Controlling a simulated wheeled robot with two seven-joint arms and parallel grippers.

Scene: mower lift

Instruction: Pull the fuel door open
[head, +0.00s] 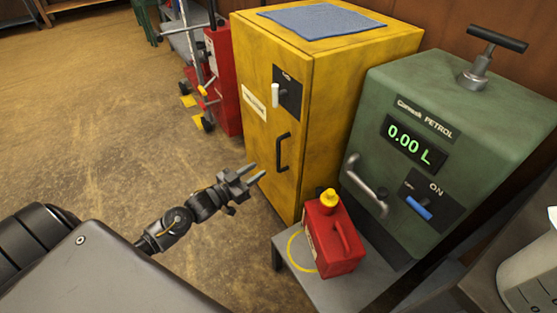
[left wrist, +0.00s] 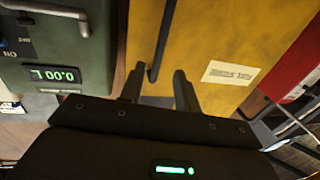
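The yellow cabinet has a closed front door (head: 262,120) with a black vertical bar handle (head: 283,152). A white lever sits on a black plate (head: 287,92) above the handle. My left gripper (head: 259,170) is open and empty, just left of and below the handle in the head view. In the left wrist view, which looks upside down, the handle (left wrist: 162,42) runs down toward the gap between my two spread fingers (left wrist: 158,72). I cannot tell whether a finger touches the handle. The yellow door (left wrist: 215,45) fills the middle there. My right gripper is not in view.
A green petrol dispenser (head: 440,110) stands right of the cabinet. A red fuel can (head: 332,235) with a yellow cap stands on a low grey stand (head: 300,265). A red cabinet (head: 222,80) and cart are to the left. Floor (head: 110,130) left of my gripper is clear.

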